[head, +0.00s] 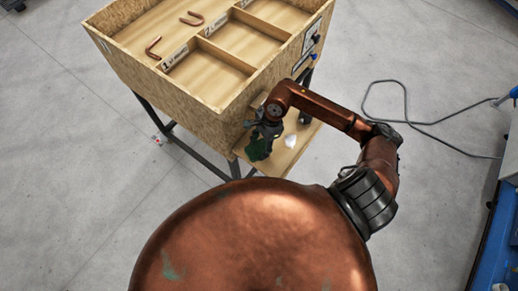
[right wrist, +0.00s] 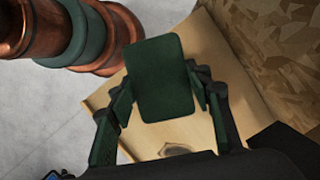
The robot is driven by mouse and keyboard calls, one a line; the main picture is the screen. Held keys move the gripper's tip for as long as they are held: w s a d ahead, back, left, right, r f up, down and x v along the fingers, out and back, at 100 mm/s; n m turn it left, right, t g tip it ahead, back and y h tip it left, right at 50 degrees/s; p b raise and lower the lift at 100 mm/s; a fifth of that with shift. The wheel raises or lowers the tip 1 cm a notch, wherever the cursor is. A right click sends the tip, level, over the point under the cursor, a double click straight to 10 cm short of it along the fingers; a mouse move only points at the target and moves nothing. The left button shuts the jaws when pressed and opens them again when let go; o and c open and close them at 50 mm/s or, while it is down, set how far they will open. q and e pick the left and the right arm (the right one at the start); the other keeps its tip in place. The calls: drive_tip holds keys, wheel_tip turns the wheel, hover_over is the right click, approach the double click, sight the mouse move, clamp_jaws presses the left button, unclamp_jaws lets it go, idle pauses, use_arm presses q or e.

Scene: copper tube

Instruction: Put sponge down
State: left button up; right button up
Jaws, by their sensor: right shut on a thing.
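The sponge (right wrist: 163,78) is a dark green rounded block. My right gripper (right wrist: 160,95) has its two fingers closed on the sponge's sides in the right wrist view. In the head view the right gripper (head: 263,130) points down over a small wooden shelf (head: 303,131), with the green sponge (head: 258,149) below it near the shelf's left part. The fingers hide part of the sponge. Whether its underside touches the shelf is unclear. My left gripper is out of view.
A wooden box (head: 190,85) with labelled compartments stands on dark legs behind the shelf. Two bent copper tubes (head: 192,19) lie in it. A small white object (head: 290,141) is on the shelf, right of the sponge. A cable (head: 405,105) lies on the floor at right.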

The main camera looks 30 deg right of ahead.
sight(259, 151)
drive_tip(key=shift+w+d+f, duration=0.1)
drive_tip(key=shift+w+f, duration=0.1)
drive_tip(key=shift+f, duration=0.15)
wheel_tip(259, 151, down, 2)
drive_tip(key=shift+f+p, duration=0.1)
drive_tip(key=shift+p, duration=0.6)
drive_tip(key=shift+f, duration=0.4)
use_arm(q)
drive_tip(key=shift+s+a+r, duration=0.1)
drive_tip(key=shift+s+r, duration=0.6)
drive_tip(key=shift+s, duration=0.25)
use_arm(e)
drive_tip(key=shift+f, duration=0.15)
drive_tip(key=o, duration=0.7)
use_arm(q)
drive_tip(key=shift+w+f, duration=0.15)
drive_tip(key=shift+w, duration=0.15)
use_arm(e)
drive_tip(key=shift+o, duration=0.2)
